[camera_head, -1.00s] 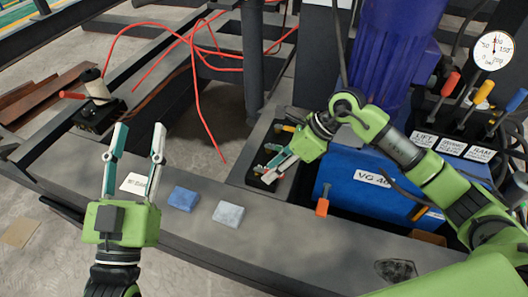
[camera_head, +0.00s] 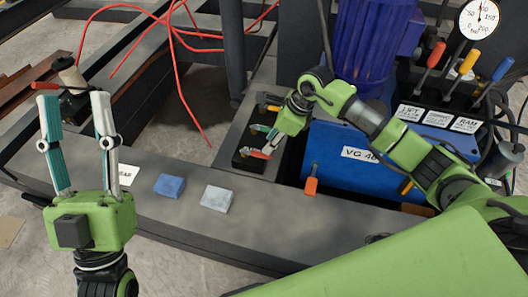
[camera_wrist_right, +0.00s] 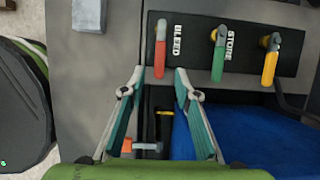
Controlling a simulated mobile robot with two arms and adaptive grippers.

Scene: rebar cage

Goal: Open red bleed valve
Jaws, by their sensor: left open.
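The red bleed valve handle (camera_wrist_right: 160,48) hangs down from the dark valve panel beside the word BLEED. My right gripper (camera_wrist_right: 160,74) is open, its two fingertips on either side of the handle's lower end, with gaps showing. In the head view the red handle (camera_head: 259,154) is at the near end of the panel, with the right gripper (camera_head: 270,147) over it, partly covering it. My left gripper (camera_head: 75,98) is open and empty above the left part of the grey beam.
Green (camera_wrist_right: 218,58) and yellow (camera_wrist_right: 270,62) handles are on the same panel to the right. An orange handle (camera_head: 311,186) is by the blue tank (camera_head: 335,170). Blue (camera_head: 170,185) and grey (camera_head: 216,198) blocks lie on the beam. Red hoses (camera_head: 190,90) hang behind.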

